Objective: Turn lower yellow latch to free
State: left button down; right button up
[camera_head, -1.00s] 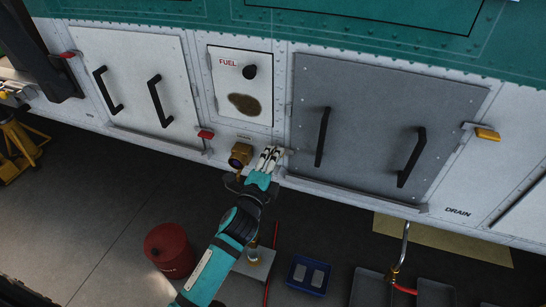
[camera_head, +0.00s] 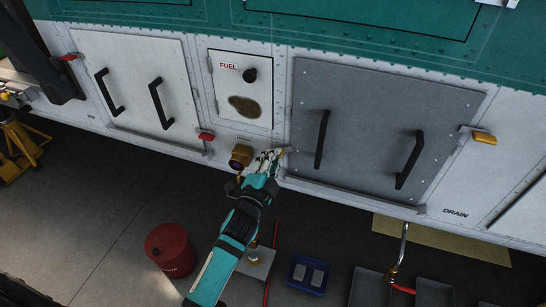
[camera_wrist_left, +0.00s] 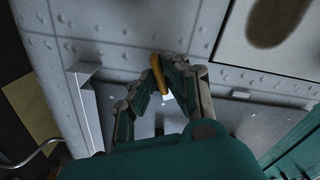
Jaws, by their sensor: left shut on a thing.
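The grey panel (camera_head: 375,115) with two black handles is on the aircraft side in the head view. The lower yellow latch (camera_head: 283,153) is at its lower left edge, mostly hidden by my left gripper. My left gripper (camera_head: 272,157) reaches up to it from below and is shut on it. In the left wrist view, the lower latch (camera_wrist_left: 159,75) shows as a narrow yellow bar between the fingertips of my left gripper (camera_wrist_left: 166,66). Another yellow latch (camera_head: 484,138) is at the panel's right edge, apart from the gripper. My right gripper is not in view.
A brass fitting (camera_head: 240,156) sits just left of my left gripper. The fuel panel (camera_head: 230,85) and a white panel (camera_head: 150,110) with red latches are further left. A red can (camera_head: 170,250), a blue tray (camera_head: 307,274) and a hose (camera_head: 402,250) are below.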

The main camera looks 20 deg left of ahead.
pick_arm(q)
jog(key=shift+f+n+p, duration=0.1)
jog(key=shift+n+p, duration=2.15)
jog(key=shift+n, duration=4.15)
jog(key=c, duration=1.4)
grip_release()
jog(key=s, duration=1.2)
jog(key=shift+a, duration=0.2)
